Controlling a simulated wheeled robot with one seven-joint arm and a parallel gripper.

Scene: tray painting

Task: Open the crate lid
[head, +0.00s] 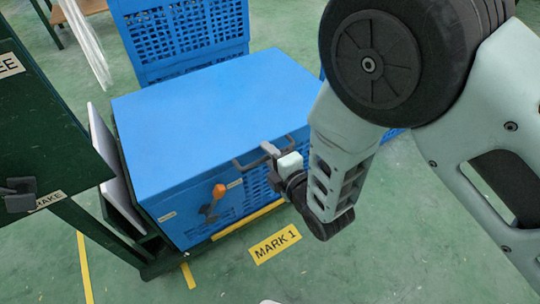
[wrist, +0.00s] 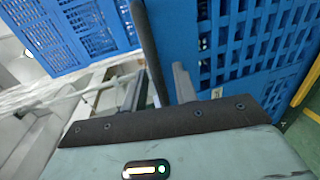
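The blue crate (head: 180,215) stands with its flat blue lid (head: 215,115) lying closed on top. A dark bar handle (head: 240,165) sticks out at the lid's front edge. My gripper (head: 272,154) is at the right part of this handle. In the wrist view, the handle bar (wrist: 146,40) runs between the two fingers of my gripper (wrist: 157,78). The fingers are apart, with a visible gap beside the bar, so it is not clamped. A lever with an orange knob (head: 219,190) is on the crate's front, left of my gripper.
Another blue crate (head: 185,35) stands behind. A dark green frame (head: 50,130) rises at the left, with a pale panel (head: 112,160) leaning between it and the crate. The green floor in front, around the yellow MARK 1 label (head: 275,244), is clear.

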